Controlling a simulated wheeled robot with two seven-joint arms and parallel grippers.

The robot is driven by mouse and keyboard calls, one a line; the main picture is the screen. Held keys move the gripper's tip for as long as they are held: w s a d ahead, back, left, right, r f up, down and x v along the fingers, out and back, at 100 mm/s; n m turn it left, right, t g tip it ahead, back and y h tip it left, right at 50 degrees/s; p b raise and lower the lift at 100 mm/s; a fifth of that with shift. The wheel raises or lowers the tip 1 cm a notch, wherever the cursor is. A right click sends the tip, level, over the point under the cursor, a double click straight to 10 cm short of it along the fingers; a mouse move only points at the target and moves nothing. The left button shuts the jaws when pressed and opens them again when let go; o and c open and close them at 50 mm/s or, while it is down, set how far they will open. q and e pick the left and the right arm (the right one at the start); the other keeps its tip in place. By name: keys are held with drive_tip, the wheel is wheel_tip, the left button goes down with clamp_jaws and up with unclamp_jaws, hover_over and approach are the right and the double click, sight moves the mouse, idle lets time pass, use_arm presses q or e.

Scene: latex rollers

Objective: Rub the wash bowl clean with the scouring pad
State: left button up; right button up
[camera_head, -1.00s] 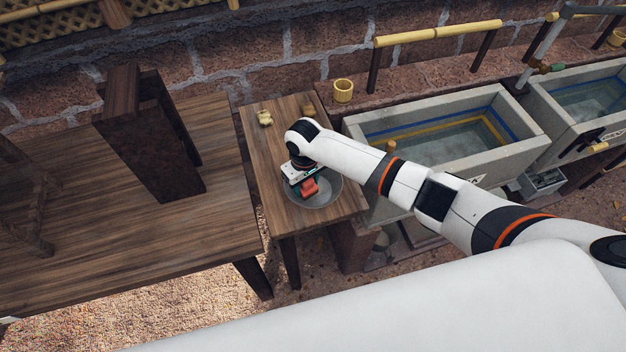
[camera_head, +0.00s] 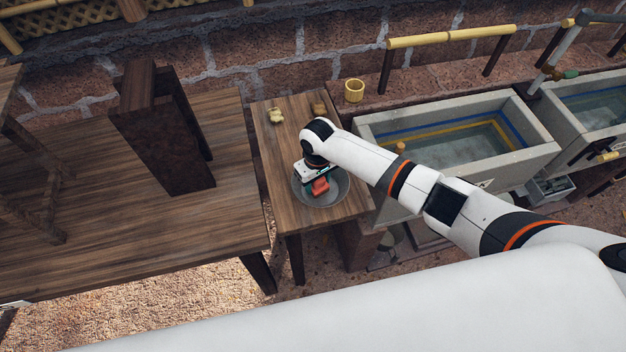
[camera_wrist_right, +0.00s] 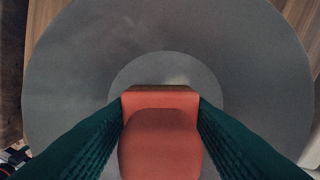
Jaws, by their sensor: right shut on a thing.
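The grey wash bowl (camera_head: 338,197) stands on the narrow wooden table, and its round inside fills most of the right wrist view (camera_wrist_right: 75,75). My right gripper (camera_head: 316,181) is over the bowl, its fingers pointing down into it. Its two dark green fingers (camera_wrist_right: 160,130) are shut on a red-orange block (camera_wrist_right: 160,150) with a brown far edge, which looks like the scouring pad; it also shows in the head view (camera_head: 320,187). The pad is inside the bowl, over its flat middle; I cannot tell whether it touches the bottom. My left gripper is not in view.
The narrow table (camera_head: 285,155) also bears a small pale yellowish thing (camera_head: 276,115) and a brown one (camera_head: 318,108) at its back. A stone trough (camera_head: 450,145) with water stands to the right. A larger wooden table (camera_head: 90,200) with a dark wooden post (camera_head: 165,140) is left.

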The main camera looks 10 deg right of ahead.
drive_tip(key=shift+d+r+p, duration=0.1)
drive_tip(key=shift+d+p, duration=0.35)
drive_tip(key=shift+d, duration=1)
wheel_tip(320, 180, up, 8)
drive_tip(key=p, duration=0.8)
drive_tip(key=shift+f+b, duration=2.05)
drive_tip(key=shift+f, duration=1.05)
drive_tip(key=shift+f+b, duration=0.75)
drive_tip(key=shift+f, duration=0.25)
drive_tip(key=shift+s+a, duration=0.1)
